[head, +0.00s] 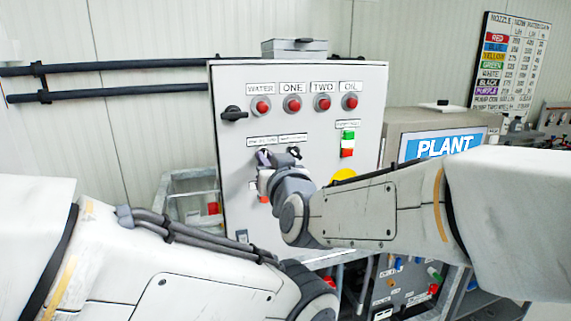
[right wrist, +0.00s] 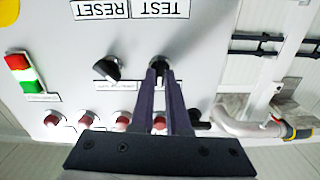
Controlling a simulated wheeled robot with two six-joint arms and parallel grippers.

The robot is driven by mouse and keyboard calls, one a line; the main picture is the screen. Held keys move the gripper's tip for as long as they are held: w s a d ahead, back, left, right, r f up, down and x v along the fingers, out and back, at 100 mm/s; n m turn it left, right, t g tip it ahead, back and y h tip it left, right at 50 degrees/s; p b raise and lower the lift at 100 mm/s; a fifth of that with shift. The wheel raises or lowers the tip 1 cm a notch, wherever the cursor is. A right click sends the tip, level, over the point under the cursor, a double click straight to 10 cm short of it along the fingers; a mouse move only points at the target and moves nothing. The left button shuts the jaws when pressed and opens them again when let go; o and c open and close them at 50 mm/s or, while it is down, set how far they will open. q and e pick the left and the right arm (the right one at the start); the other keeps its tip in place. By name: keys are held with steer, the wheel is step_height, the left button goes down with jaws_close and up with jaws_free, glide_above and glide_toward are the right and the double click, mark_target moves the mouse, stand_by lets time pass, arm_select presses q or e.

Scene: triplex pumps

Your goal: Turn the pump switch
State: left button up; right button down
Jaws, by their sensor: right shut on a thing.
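The grey control panel (head: 360,100) stands upright in front of me. Two black rotary switches sit side by side below its row of red buttons. My right gripper (head: 264,160) is at the left one and partly hides it. In the right wrist view, which is upside down, my right gripper (right wrist: 160,74) has its dark fingers closed on this switch knob (right wrist: 159,63). The other switch (head: 294,152) is free, and it also shows in the right wrist view (right wrist: 107,68). My left arm comes in at the lower left; its gripper is out of view.
Red buttons (head: 292,104) labelled WATER, ONE, TWO and OIL line the panel top. A black handle (head: 234,114) sticks out at the left. A green and red button block (head: 348,143) and a yellow button (head: 344,175) are on the right. A PLANT screen (head: 440,145) stands beyond.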

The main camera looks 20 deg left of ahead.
steer(key=shift+w+d+f+m+b, duration=0.1)
steer(key=shift+f+m+b, duration=0.05)
steer(key=shift+m+b, duration=3.55)
steer(key=shift+m, duration=0.3)
steer(key=c, duration=0.9)
jaws_free()
steer(key=v, duration=1)
steer(key=shift+d, duration=0.2)
